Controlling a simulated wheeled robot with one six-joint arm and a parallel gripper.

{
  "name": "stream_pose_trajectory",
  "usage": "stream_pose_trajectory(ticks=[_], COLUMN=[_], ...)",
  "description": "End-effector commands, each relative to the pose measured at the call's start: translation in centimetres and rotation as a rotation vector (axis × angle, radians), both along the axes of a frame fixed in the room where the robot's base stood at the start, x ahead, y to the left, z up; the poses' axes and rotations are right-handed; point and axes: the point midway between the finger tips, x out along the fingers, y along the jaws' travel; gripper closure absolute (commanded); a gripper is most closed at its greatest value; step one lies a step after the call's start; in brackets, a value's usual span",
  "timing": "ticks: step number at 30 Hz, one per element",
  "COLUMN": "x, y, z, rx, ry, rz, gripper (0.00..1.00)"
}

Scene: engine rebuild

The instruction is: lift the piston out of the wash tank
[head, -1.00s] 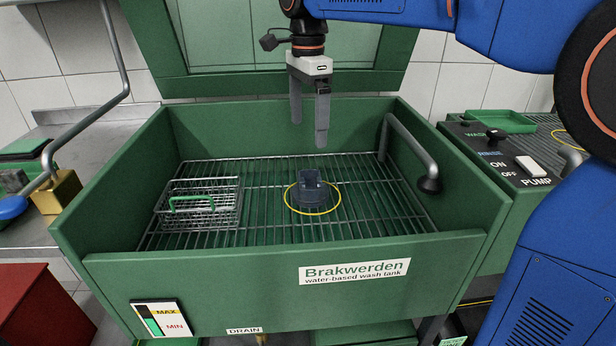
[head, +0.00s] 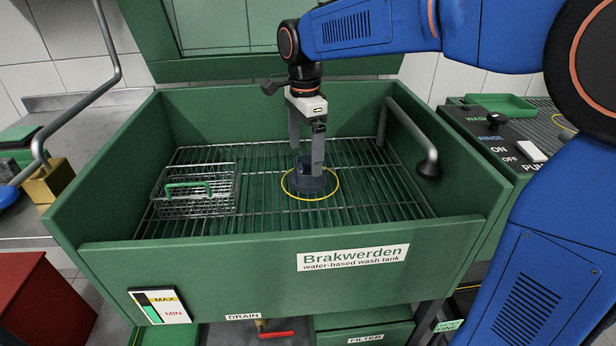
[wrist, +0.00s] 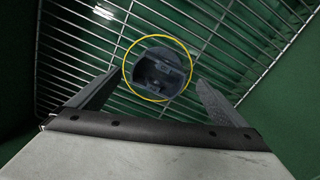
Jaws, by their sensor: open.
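The piston (head: 311,186) is a dark grey-blue cup shape standing on the wire rack (head: 258,212) inside the green wash tank (head: 170,256). A yellow ring lies around its base. In the wrist view the piston (wrist: 159,72) shows from above, ahead of the fingertips, with its hollow inside in sight. My gripper (head: 306,160) is open and points down at the piston. In the head view its fingers overlap the upper part of the piston and hide some of it.
A wire basket (head: 196,192) with a green handle sits on the rack to the left. A grey bent pipe (head: 413,138) curves over the tank's right side. The tank's walls rise around the rack, and the raised lid (head: 250,67) stands behind.

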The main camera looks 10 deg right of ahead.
Motion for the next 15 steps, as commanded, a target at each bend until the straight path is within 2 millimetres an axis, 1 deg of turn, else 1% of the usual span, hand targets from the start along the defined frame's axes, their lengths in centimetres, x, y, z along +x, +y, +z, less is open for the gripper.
stream_pose_trajectory(ticks=[4, 9, 12, 15], x=[0.0, 0.0, 0.0, 0.0], y=[-0.2, -0.7, -0.7, -0.6], z=[-1.0, -3.3, -4.5, -5.2], rx=[0.0, -0.001, -0.001, 0.0], ry=[0.001, 0.003, 0.002, 0.001], rz=[0.0, -0.001, 0.0, 0.0], gripper=[0.03, 0.03, 0.03, 0.03])
